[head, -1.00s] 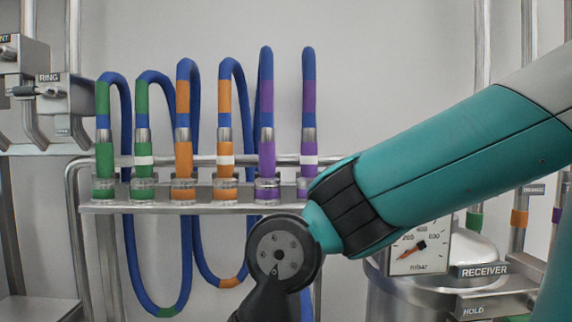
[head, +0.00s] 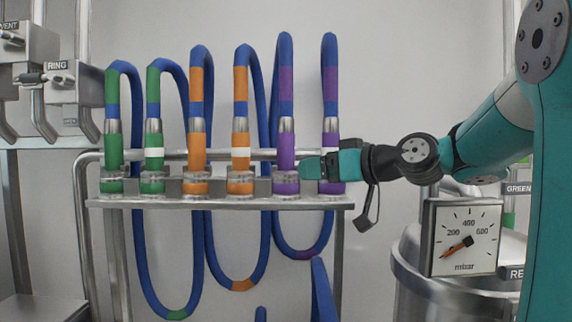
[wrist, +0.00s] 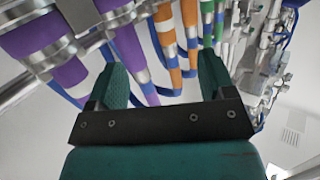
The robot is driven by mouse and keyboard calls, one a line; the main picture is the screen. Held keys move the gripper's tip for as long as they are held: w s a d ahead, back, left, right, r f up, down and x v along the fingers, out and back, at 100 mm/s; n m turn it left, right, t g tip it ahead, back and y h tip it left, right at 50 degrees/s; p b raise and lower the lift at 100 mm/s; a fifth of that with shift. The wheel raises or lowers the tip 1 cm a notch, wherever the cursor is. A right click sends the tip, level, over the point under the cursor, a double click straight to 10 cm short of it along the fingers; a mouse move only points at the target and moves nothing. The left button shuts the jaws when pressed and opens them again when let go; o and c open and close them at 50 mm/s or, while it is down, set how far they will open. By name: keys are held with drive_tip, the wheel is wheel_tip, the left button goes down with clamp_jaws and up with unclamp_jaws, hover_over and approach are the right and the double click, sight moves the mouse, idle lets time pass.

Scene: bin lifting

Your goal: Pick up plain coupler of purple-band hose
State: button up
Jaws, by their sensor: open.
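The plain purple coupler (head: 286,153) stands upright in the rack (head: 235,204), with a silver collar above it and no white stripe. To its right is the purple coupler with a white stripe (head: 331,140), partly hidden by my gripper (head: 308,168). My gripper is open and reaches in from the right, its tips at the plain coupler's right edge in the head view. In the wrist view my gripper (wrist: 163,72) has a purple coupler (wrist: 131,50), apparently the plain one, near the left finger. I cannot tell whether it lies between the fingers in depth.
Green couplers (head: 114,150) and orange couplers (head: 197,150) stand in the rack to the left. Blue hoses loop above and hang below it. A rail (head: 225,155) runs behind. A pressure gauge (head: 464,238) and a steel vessel (head: 410,270) stand at the right.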

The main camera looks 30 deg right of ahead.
drive_tip(key=t+h, duration=0.2)
approach(292, 150)
drive_tip(key=shift+m, duration=0.3)
drive_tip(key=w+p, duration=0.3)
drive_tip(key=w+a+p, duration=0.1)
drive_tip(key=w+p, duration=0.2)
drive_tip(key=shift+a, duration=0.25)
drive_tip(key=shift+w+a, duration=0.1)
drive_tip(key=shift+w, duration=0.4)
drive_tip(key=w+p, duration=0.4)
drive_tip(key=shift+w+a, duration=0.1)
drive_tip(key=shift+w+f, duration=0.2)
drive_tip(key=shift+w, duration=0.25)
drive_tip(key=c, duration=1.2)
drive_tip(key=shift+o, duration=0.2)
drive_tip(key=shift+r, duration=0.15)
